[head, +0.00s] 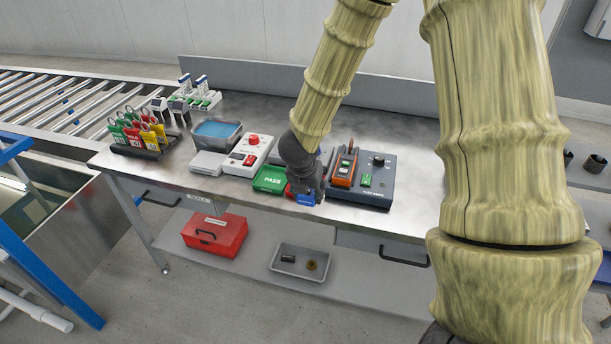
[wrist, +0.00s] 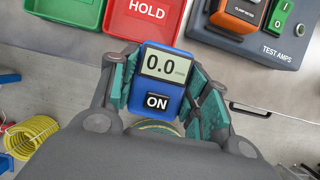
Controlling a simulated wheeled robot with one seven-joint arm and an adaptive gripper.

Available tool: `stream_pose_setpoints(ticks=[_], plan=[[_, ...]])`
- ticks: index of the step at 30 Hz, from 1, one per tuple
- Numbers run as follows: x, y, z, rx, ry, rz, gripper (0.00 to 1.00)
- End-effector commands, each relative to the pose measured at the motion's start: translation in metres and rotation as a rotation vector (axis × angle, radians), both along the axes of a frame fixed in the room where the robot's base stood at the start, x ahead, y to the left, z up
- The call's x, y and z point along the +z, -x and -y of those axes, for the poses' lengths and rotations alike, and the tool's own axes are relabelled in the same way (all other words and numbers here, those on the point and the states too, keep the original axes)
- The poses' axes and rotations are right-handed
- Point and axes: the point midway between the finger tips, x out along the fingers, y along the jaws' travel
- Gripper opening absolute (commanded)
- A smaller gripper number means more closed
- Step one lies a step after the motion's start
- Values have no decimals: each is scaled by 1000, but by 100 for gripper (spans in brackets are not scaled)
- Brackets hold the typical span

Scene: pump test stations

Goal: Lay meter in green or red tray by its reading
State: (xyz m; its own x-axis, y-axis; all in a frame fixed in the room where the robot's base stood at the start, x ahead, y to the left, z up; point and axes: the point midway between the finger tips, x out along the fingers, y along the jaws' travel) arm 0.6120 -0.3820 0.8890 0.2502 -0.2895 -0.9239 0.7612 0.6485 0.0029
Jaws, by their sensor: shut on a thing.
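My gripper (wrist: 167,92) is shut on a blue meter (wrist: 165,122), with a teal-padded finger on each side of it. The meter's display reads 0.0 and a black label below says ON. In the head view the blue meter (head: 306,199) shows at the bench's front edge under my gripper (head: 303,190). The red tray (wrist: 143,18), marked HOLD, lies just beyond the meter in the wrist view. The green tray (wrist: 70,9) is left of it; in the head view the green tray (head: 270,179) reads PASS. My gripper hides most of the red tray there.
A dark test unit marked TEST AMPS (head: 374,193) with an orange clamp meter (head: 344,170) stands right of the trays. A white box with a red knob (head: 247,156) and a blue-topped basin (head: 215,134) stand left. A red toolbox (head: 214,236) sits on the lower shelf.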

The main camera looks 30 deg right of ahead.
Motion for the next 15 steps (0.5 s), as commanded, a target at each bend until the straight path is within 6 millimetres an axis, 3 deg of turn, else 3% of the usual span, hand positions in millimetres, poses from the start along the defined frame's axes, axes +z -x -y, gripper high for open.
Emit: stream_pose_setpoints(ticks=[9,15], plan=[[-1,-55,30,1,1,0,4],[-6,-80,44,2,0,0,4]])
